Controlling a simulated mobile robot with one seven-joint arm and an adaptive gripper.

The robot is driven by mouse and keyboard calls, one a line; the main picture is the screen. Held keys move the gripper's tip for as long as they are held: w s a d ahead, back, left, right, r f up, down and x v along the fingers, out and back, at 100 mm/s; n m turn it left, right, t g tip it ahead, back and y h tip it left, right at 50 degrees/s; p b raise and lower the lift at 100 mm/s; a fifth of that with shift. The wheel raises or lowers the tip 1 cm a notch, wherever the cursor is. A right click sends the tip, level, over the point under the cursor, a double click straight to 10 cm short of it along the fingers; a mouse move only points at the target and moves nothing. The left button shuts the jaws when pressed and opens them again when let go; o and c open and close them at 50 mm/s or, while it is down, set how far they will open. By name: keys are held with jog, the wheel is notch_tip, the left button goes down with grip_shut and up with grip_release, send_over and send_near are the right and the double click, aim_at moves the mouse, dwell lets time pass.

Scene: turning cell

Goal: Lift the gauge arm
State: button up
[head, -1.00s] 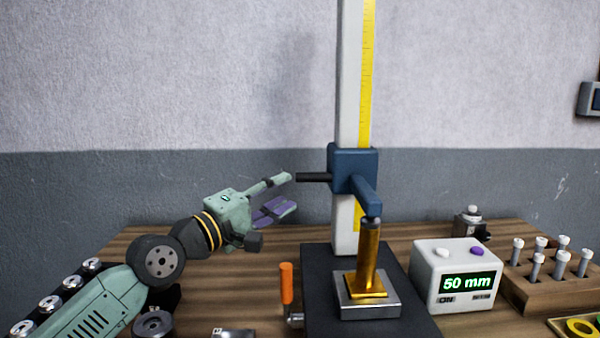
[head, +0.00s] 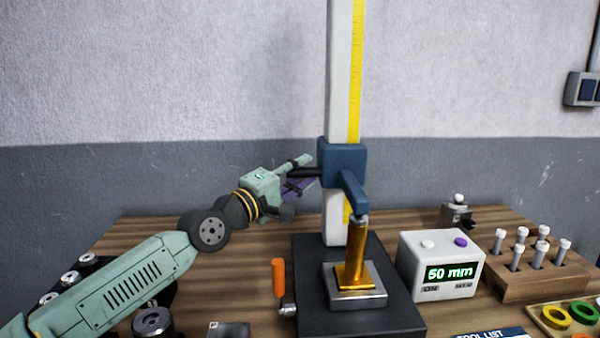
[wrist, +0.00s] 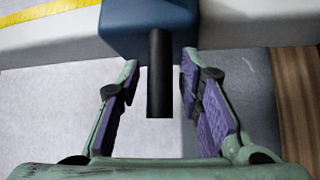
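The gauge arm is a dark blue block (head: 343,165) on a tall white column (head: 341,75) with a yellow scale. Its front beam (head: 353,194) ends over a brass part (head: 355,257) on a grey block. A black handle (wrist: 160,75) sticks out of the blue block toward my gripper (wrist: 160,105). In the head view my gripper (head: 303,173) is left of the block, at the handle. In the wrist view the purple-padded fingers are open on either side of the handle, with a gap on both sides.
A white display box (head: 440,265) reading 50 mm stands right of the black base (head: 310,300). A wooden rack (head: 535,278) with several pins is further right. An orange-handled lever (head: 279,280) stands left of the base.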

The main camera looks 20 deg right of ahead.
grip_shut()
dwell(0.6)
